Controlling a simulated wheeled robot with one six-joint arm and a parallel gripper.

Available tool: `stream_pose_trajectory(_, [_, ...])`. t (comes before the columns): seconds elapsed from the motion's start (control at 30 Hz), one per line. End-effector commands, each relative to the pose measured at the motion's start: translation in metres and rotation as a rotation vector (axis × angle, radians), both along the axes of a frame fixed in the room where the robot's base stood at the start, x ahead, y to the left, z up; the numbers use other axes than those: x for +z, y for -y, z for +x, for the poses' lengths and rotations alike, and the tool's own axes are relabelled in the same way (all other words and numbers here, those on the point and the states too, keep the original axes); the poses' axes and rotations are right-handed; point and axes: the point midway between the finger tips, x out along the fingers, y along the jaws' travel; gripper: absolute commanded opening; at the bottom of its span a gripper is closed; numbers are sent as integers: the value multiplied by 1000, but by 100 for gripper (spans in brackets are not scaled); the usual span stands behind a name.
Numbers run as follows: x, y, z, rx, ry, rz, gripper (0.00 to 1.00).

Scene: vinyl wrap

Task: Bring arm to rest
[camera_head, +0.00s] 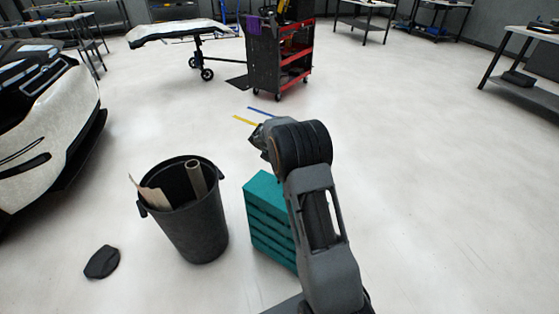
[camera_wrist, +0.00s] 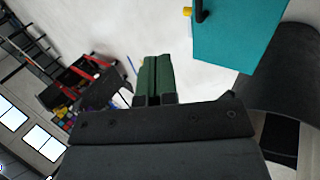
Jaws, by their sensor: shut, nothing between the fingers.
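My arm (camera_head: 318,225) rises from the bottom of the head view and bends at a dark elbow or wrist joint. My gripper (camera_wrist: 156,62) shows in the wrist view as two green fingers pressed side by side, with nothing between them. In the head view its dark end is mostly hidden behind the joint, to the upper left of it. It appears to be above the floor, clear of any object.
A teal stacked box (camera_head: 265,190) stands close beside my arm. A black bin (camera_head: 205,235) with rolled material is left of it. A dark cloth-like item (camera_head: 102,262) lies on the floor. A red tool cart (camera_head: 290,65) stands farther back. Floor at right is clear.

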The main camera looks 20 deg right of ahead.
Motion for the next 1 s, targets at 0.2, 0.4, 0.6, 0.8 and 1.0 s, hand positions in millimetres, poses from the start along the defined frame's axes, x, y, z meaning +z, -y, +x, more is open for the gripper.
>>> stream_pose_trajectory(0.2, [9,-1,-1,-4,0,0,0])
stream_pose_trajectory(0.4, [-16,-10,-30,-97,-64,71,0])
stream_pose_trajectory(0.6, [28,-46,-109,-281,-119,230,0])
stream_pose_trajectory(0.8, [113,-91,-191,-418,-102,389,0])
stream_pose_trajectory(1.0, [189,-131,-267,-484,-47,536,0])
